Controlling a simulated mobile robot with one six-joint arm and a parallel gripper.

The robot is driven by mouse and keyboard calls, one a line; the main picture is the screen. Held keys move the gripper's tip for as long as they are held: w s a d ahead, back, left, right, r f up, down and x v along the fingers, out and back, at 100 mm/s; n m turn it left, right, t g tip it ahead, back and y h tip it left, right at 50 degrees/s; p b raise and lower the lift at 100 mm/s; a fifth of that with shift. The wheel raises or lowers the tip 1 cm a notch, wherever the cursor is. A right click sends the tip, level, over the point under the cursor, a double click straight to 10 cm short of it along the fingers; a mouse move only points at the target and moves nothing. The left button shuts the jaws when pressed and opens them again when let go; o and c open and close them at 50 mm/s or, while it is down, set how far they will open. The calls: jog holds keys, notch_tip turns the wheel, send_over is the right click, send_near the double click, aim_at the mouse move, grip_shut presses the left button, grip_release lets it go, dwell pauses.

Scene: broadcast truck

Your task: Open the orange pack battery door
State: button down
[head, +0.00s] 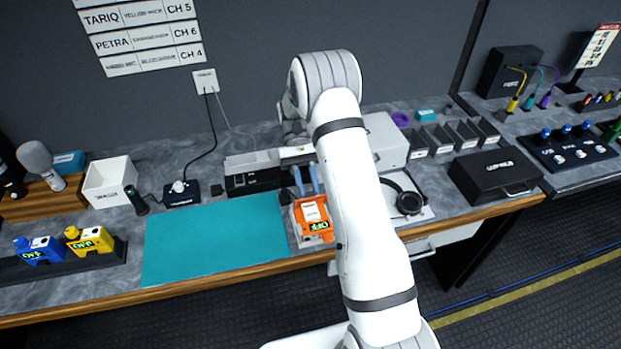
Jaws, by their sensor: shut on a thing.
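The orange pack (325,237) stands near the front edge of the bench, just right of the teal mat, with a pale panel on top and a small green display reading "OFF". My gripper (307,189) comes down from behind, its two blue-grey fingers at the pack's rear upper edge. It is shut on the pack there. The picture is too small to tell which part lies between the fingertips. The battery door cannot be made out clearly, so I cannot tell whether it is open. My white arm passes close to the pack's right side.
The teal mat (215,238) is bare. Blue (40,252) and yellow (90,240) packs stand in a dark rack at left. A white bin (109,183) is behind them.

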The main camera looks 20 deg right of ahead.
jog(key=g+p, duration=0.1)
jog(key=p, duration=0.2)
jog(key=w+g+p, duration=0.1)
jog(key=p, duration=0.2)
jog(key=shift+w+f+g+p, duration=0.1)
jog(key=shift+w+g+p, duration=0.2)
jog(key=shift+g+p, duration=0.1)
jog(key=shift+f, duration=0.1)
jog(key=c, duration=1.2)
grip_release()
jog(key=shift+c, duration=0.2)
